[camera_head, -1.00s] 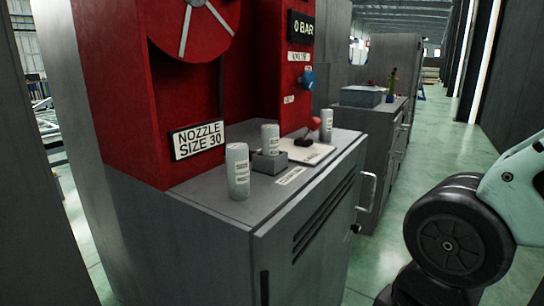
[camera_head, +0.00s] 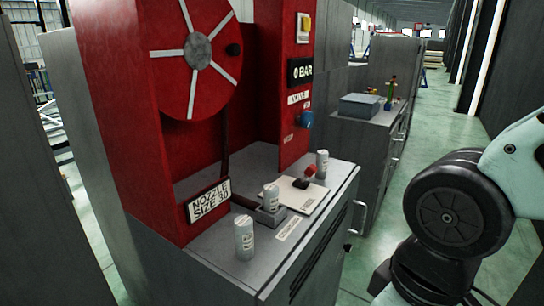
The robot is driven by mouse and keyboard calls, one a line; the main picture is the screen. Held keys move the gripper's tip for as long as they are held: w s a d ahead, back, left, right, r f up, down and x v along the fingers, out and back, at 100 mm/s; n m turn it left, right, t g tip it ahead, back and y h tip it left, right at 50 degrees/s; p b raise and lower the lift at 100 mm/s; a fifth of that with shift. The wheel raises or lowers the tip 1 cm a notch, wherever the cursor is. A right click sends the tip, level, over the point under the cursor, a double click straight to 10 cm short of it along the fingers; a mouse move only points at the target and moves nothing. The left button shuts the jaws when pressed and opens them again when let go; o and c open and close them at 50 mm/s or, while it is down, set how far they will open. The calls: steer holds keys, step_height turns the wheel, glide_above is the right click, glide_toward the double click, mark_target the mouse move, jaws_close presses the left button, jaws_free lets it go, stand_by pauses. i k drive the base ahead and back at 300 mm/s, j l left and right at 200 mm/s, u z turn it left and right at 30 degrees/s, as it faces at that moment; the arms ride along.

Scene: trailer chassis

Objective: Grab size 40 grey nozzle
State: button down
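Three light grey cylindrical nozzles stand on the grey cabinet top. The front nozzle (camera_head: 244,238) is nearest, beside the cabinet's front left part. The middle nozzle (camera_head: 271,198) is upright in or against a small dark grey block (camera_head: 268,217). The back nozzle (camera_head: 322,164) stands near the far right edge. Their small labels are too blurred to read, so I cannot tell which is size 40. My gripper is out of view; only part of my arm shows at right.
The red machine housing (camera_head: 120,120) with a red wheel (camera_head: 200,50) rises behind the nozzles. A light plate (camera_head: 299,192) with a red and black item lies between them. A second cabinet (camera_head: 365,135) holds a grey box (camera_head: 360,106). Green floor is open along the right aisle.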

mark_target(271, 190)
steer(key=i+j+z, duration=0.1)
steer(key=j+z, duration=0.85)
steer(key=i, duration=0.05)
